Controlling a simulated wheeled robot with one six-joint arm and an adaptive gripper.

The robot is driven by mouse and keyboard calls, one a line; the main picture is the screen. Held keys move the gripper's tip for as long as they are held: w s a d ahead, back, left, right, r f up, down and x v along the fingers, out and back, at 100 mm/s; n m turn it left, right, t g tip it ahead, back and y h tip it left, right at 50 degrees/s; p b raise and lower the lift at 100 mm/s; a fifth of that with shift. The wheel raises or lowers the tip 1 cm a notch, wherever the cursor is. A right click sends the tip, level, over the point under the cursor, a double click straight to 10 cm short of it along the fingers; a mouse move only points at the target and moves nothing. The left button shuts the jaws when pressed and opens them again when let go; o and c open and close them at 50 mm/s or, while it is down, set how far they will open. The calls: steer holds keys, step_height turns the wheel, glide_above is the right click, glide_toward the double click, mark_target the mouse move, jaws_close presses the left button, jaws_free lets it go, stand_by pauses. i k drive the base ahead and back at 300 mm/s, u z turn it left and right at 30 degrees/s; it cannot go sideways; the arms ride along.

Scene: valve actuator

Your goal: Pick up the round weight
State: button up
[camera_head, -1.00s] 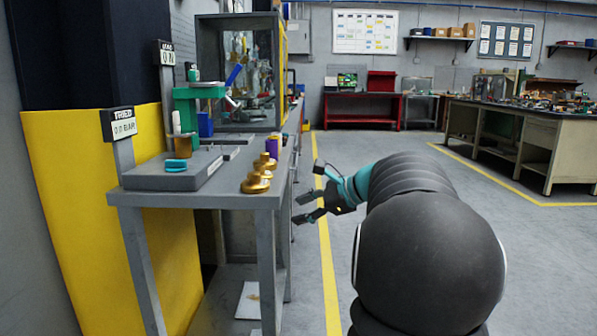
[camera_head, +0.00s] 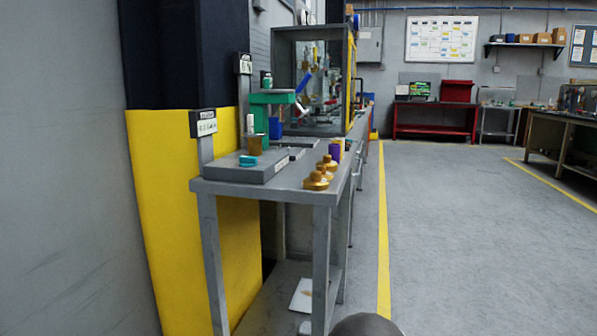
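Several round brass weights with knobs stand in a row along the right edge of the grey bench (camera_head: 264,191). The nearest round weight (camera_head: 316,181) is at the bench's front right corner, with another brass weight (camera_head: 328,165) just behind it. A purple cylinder (camera_head: 335,149) stands behind them. I cannot tell which weight the task means. My gripper is out of view; only a dark rounded part of my arm (camera_head: 366,325) shows at the bottom edge.
A grey plate with a teal item (camera_head: 248,160) and a green press (camera_head: 262,110) stand left of the weights. A glass-fronted cabinet (camera_head: 308,80) is behind. A yellow panel (camera_head: 165,200) flanks the bench at left. Open floor (camera_head: 470,230) lies to the right.

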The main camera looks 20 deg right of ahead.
mark_target(332, 166)
steer(key=k, duration=0.25)
steer(key=z, duration=1.15)
steer(key=i, duration=0.65)
steer(key=u, duration=1.55)
